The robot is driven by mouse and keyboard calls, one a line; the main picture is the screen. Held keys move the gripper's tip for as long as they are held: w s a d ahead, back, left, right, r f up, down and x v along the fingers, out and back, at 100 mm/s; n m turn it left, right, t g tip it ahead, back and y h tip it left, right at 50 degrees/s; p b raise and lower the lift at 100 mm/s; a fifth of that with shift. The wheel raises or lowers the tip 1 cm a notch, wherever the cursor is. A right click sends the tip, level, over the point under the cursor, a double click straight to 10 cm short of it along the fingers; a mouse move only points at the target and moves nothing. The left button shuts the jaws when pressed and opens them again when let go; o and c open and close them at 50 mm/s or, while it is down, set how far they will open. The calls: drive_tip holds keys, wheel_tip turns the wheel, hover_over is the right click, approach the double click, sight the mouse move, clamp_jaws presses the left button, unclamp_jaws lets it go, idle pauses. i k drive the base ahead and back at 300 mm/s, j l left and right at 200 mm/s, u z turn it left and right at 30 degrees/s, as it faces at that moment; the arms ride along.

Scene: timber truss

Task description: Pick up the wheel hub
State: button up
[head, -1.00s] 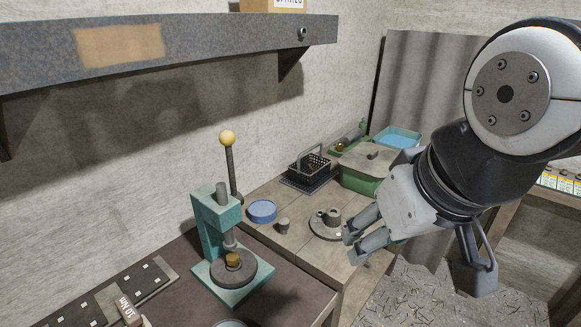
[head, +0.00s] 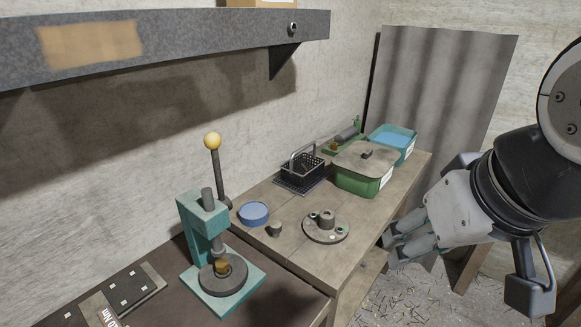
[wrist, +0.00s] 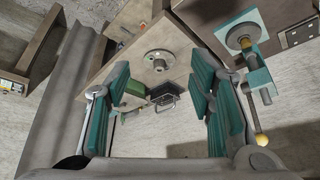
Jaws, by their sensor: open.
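The wheel hub (head: 325,228) is a grey round flange with a raised centre boss and small studs. It lies flat on the wooden bench, near the front edge. It also shows in the wrist view (wrist: 158,60), upper middle, between and beyond the fingers. My gripper (head: 388,248) is to the right of the hub in the head view, apart from it and off the bench's edge. In the wrist view my gripper (wrist: 163,95) has its teal-padded fingers wide apart with nothing between them.
A small grey cylinder (head: 275,229) and a blue round dish (head: 254,213) lie left of the hub. Behind are a black wire basket (head: 301,172), a green lidded box (head: 358,177) and a blue-lined bin (head: 393,141). A teal press (head: 196,219) stands front left. A shelf (head: 190,40) overhangs.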

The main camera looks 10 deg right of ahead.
sight(321, 230)
drive_tip(key=i+l+u, duration=0.1)
drive_tip(key=l, duration=0.25)
drive_tip(key=i+l, duration=0.2)
drive_tip(key=l, duration=0.2)
drive_tip(key=i+l+u, duration=0.15)
drive_tip(key=l, duration=0.25)
drive_tip(key=i+l+u, duration=0.1)
drive_tip(key=l, duration=0.3)
drive_tip(key=i+l, duration=0.15)
drive_tip(key=i+u, duration=0.05)
drive_tip(key=i, duration=0.05)
